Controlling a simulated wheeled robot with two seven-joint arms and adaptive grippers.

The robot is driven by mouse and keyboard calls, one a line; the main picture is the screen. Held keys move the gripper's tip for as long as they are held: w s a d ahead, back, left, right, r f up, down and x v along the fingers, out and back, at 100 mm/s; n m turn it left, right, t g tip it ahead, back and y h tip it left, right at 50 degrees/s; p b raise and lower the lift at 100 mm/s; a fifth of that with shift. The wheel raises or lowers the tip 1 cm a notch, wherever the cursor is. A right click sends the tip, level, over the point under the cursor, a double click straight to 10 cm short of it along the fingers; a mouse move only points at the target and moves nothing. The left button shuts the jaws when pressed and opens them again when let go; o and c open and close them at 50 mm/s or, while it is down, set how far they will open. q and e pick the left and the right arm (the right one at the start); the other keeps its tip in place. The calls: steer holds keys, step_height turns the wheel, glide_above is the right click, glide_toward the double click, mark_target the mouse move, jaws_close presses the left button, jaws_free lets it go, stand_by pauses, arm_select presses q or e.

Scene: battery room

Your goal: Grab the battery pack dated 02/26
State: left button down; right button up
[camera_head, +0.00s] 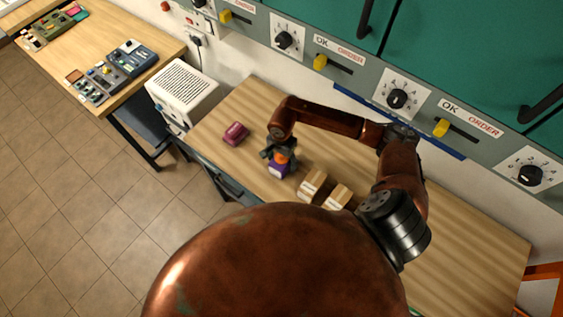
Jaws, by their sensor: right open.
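My right gripper (280,154) is open and points down at a purple pack with an orange top (277,172) on the wooden table. Its fingers are around or just above the orange top; I cannot tell whether they touch it. A maroon pack (235,133) lies to the left of the gripper. Two tan box-shaped packs with pale bands, one (312,185) nearer the gripper and one (338,197) further right, stand side by side. No date is readable on any pack. My left gripper is not in view.
A white slatted unit (183,93) stands at the table's left end. Behind the wooden table (470,240) is a grey panel (355,78) with knobs and yellow levers. The table's right part looks clear. Another table at upper left holds several devices (113,72).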

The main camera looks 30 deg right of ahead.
steer(key=shift+c, duration=0.2)
steer(key=shift+r, duration=0.1)
jaws_close()
stand_by(0.5)
